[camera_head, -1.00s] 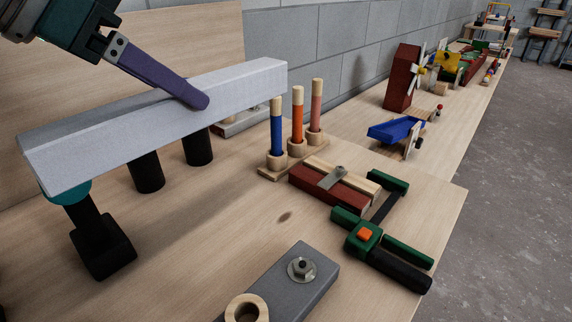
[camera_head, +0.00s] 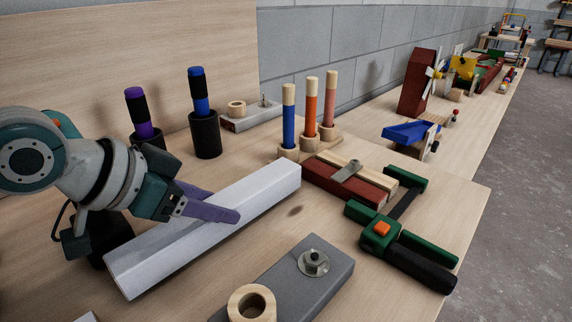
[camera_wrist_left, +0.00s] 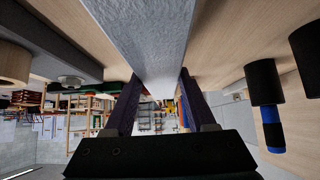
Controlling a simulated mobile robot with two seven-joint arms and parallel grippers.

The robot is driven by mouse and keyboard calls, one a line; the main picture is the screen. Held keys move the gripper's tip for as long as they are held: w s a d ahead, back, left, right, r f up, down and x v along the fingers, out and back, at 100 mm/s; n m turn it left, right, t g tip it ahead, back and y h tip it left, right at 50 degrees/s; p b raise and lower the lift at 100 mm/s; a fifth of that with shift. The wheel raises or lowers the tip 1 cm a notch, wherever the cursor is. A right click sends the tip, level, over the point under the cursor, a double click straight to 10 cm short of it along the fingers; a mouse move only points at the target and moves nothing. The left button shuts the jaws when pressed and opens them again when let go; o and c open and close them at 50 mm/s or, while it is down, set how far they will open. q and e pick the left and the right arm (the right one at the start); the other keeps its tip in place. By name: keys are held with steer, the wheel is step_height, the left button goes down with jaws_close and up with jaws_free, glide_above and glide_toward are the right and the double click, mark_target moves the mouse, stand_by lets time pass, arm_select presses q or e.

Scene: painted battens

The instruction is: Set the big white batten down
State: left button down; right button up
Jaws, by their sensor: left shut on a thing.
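The big white batten (camera_head: 205,228) is a long, pale bar lying slantwise across the wooden bench in the head view. My left gripper (camera_head: 222,213), with purple fingers, is shut on it near its middle. In the left wrist view the batten (camera_wrist_left: 150,40) runs between the two fingers (camera_wrist_left: 158,92). The batten is low over the bench top, roughly level. I cannot tell whether its underside touches the wood. My right gripper is not in view.
Black cups with purple and blue handles (camera_head: 201,95) stand behind the batten. Pegs (camera_head: 289,118) and a red block (camera_head: 345,184) are past its far end. A grey block (camera_head: 290,285) with a nut and wooden ring lies in front. A green clamp (camera_head: 400,240) is at right.

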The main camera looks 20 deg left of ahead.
arm_select(q)
steer(key=shift+f, duration=0.45)
steer(key=shift+f, duration=0.1)
steer(key=shift+c, duration=1.1)
jaws_free()
